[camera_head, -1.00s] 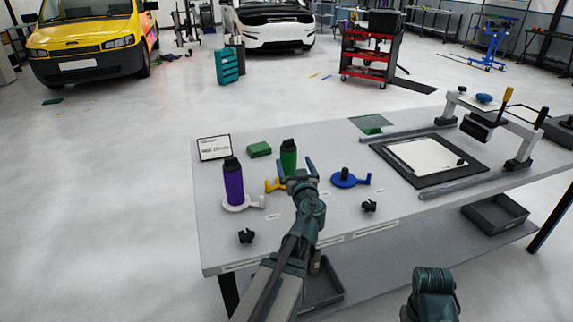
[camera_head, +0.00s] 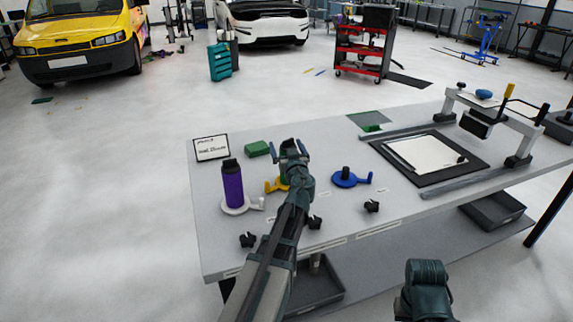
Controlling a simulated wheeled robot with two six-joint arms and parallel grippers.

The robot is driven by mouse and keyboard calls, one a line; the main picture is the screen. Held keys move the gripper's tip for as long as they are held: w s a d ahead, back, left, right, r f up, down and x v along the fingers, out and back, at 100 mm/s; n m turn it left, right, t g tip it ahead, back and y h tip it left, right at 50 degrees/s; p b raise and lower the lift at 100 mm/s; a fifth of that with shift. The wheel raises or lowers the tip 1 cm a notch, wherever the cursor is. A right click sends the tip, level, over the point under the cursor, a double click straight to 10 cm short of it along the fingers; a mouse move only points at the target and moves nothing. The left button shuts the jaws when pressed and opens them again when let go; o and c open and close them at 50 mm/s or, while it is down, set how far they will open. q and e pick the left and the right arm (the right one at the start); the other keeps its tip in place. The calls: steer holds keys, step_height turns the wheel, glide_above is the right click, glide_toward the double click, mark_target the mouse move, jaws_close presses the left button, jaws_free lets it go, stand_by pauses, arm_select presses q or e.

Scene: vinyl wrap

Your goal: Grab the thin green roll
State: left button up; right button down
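The green roll (camera_head: 284,179) stands upright on a yellow holder (camera_head: 272,186) on the table, with a black top. My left gripper (camera_head: 289,151) is at the roll's upper part, its two fingers spread apart with the black top between them in this view. The gripper and wrist hide most of the roll's body. I cannot tell whether the fingers touch it. My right arm shows only as a dark link at the bottom right; no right fingers are visible.
A purple roll (camera_head: 232,185) stands on a white holder (camera_head: 238,209) to the left. A blue holder (camera_head: 347,180) without a roll is to the right. Small black clamps (camera_head: 372,206) line the front.

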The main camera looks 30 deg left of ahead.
arm_select(q)
steer(key=shift+s+r, duration=0.1)
steer(key=shift+c, duration=0.2)
jaws_close()
stand_by(0.5)
